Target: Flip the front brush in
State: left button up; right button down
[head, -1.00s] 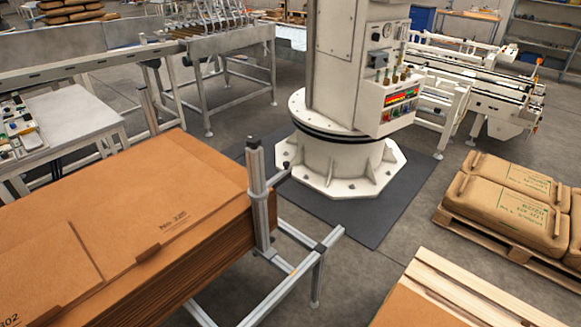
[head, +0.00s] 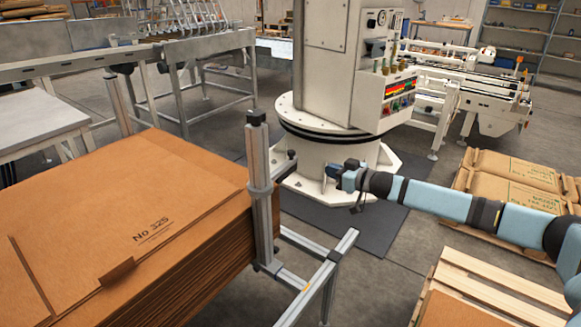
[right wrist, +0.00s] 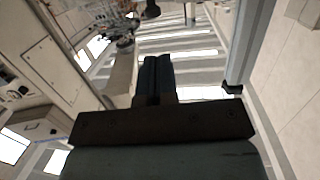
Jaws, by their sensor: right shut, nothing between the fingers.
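A grey upright post (head: 262,190) stands at the corner of the cardboard stack (head: 130,210). A short arm with a dark knob end (head: 290,156) sticks out from the post to the right; I cannot tell for sure whether this is the front brush. My right gripper (head: 333,171) is a short way right of that knob, apart from it, in front of the white column base. In the right wrist view its dark fingers (right wrist: 156,80) are together and empty. A grey bar with a dark end (right wrist: 236,85) is right of them. My left gripper is out of view.
The white palletizer column (head: 335,75) with its control panel (head: 398,95) stands behind my right gripper. A low grey frame (head: 320,270) extends from the post. Pallets (head: 480,275) and brown sacks (head: 515,185) are on the right. Dark floor mat is open between.

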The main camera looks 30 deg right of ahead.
aim_at(294, 153)
jog(key=shift+w+d+r, duration=0.15)
jog(key=shift+d+r, duration=0.45)
jog(key=shift+d, duration=0.05)
jog(key=b+x, duration=0.1)
jog(key=x, duration=1.3)
jog(key=shift+w+r, duration=0.1)
jog(key=shift+d, duration=0.1)
